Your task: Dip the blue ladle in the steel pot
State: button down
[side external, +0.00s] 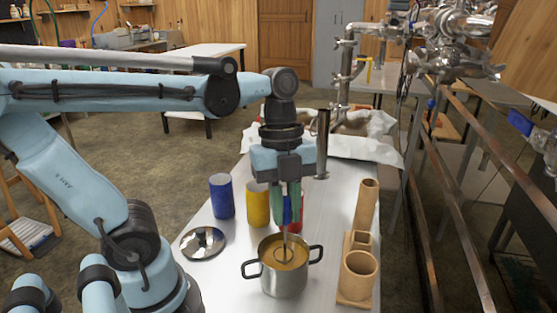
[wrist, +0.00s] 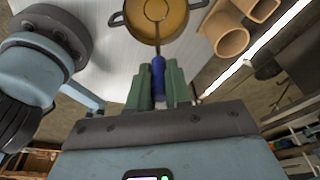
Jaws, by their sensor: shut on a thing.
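The steel pot (side external: 284,284) stands on the table with two dark handles and yellow-orange liquid inside. It also shows at the top of the wrist view (wrist: 137,31). My gripper (side external: 287,218) is above the pot, pointing down, its green fingers shut on the blue handle of the ladle (wrist: 158,72). The ladle hangs roughly upright. Its steel shaft (side external: 285,243) runs down into the pot, and its bowl end shows as a round outline at the liquid (wrist: 156,10). How deep the bowl sits is hard to tell.
A steel lid (side external: 203,243) lies left of the pot. Blue (side external: 222,196) and yellow (side external: 257,204) cylinders stand behind, with a red one (side external: 296,222) partly hidden by my gripper. A wooden holder with tubes (side external: 358,276) stands right of the pot. Metal rails run farther right.

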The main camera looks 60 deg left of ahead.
jog(key=shift+s+d+r+v, duration=0.1)
jog(key=shift+d+v, duration=0.2)
jog(key=shift+v, duration=1.1)
jog(key=shift+s+d+r+v, duration=0.1)
jog(key=shift+d+v, duration=0.25)
jog(key=shift+v, duration=1.05)
jog(key=shift+d+r+v, duration=0.1)
jog(key=shift+d+v, duration=0.2)
jog(key=shift+v, duration=1.1)
jog(key=shift+d+v, duration=0.55)
jog(key=shift+v, duration=1.85)
jog(key=w+a+n+t+y, duration=0.35)
jog(key=w+n, duration=0.55)
jog(key=n, duration=1.2)
notch_tip(320, 180, down, 12)
jog(key=shift+w+a+h, duration=0.2)
jog(key=shift+a+h, duration=0.1)
jog(key=shift+h, duration=0.15)
jog(key=shift+r, duration=0.1)
